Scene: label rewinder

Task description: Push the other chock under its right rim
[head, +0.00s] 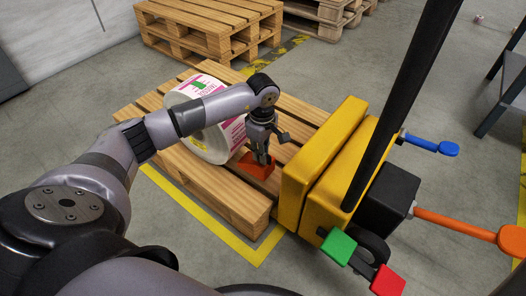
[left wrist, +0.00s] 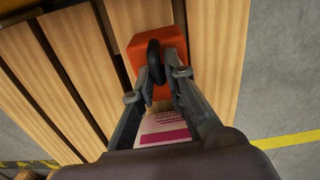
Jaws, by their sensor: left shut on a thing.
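A large label roll (head: 222,138), white with magenta print, stands on its rim on a wooden pallet (head: 238,203). My left arm crosses in front of it and hides part of it. An orange chock (head: 257,167) sits at the roll's right side, low by the pallet boards. My left gripper (head: 262,156) points down and is shut on the chock's black loop handle. In the left wrist view the orange chock (left wrist: 195,42) shows its black loop (left wrist: 155,62) between the fingers (left wrist: 164,76). A printed part of the roll (left wrist: 165,130) shows below. I cannot tell whether chock and roll touch. No second chock is visible.
A yellow machine body (head: 318,170) with a dark post and coloured levers stands close right of the pallet. Stacked pallets (head: 205,35) stand behind. Yellow floor tape (head: 205,222) runs along the pallet's front. Grey floor is open at the front left.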

